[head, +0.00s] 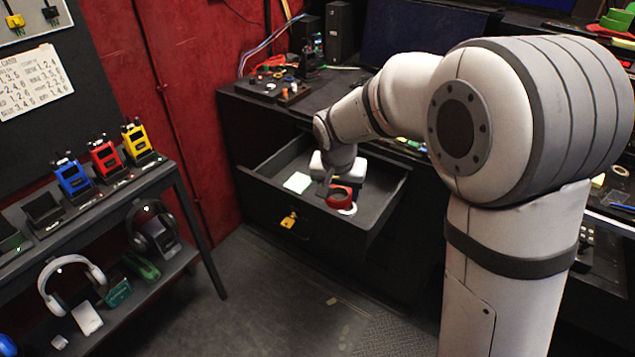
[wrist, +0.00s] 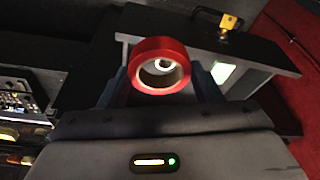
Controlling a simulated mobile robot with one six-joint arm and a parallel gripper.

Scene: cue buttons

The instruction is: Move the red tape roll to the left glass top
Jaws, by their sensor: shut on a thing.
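The red tape roll (head: 338,197) is held by my gripper (head: 326,186) over the open drawer (head: 388,204), near its front. In the wrist view the red tape roll (wrist: 160,47) sits between the two fingertips of my gripper (wrist: 160,78), its hole facing the camera. The gripper is shut on it. I cannot tell whether the roll is clear of the drawer floor. I cannot pick out the left glass top for certain in either view.
A pale green pad (head: 297,183) and a white ring (head: 348,209) lie in the drawer. A yellow padlock (head: 289,219) hangs on the drawer front. A rack (head: 189,200) with radios and headphones stands left. A cluttered desktop (head: 318,88) lies behind the drawer.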

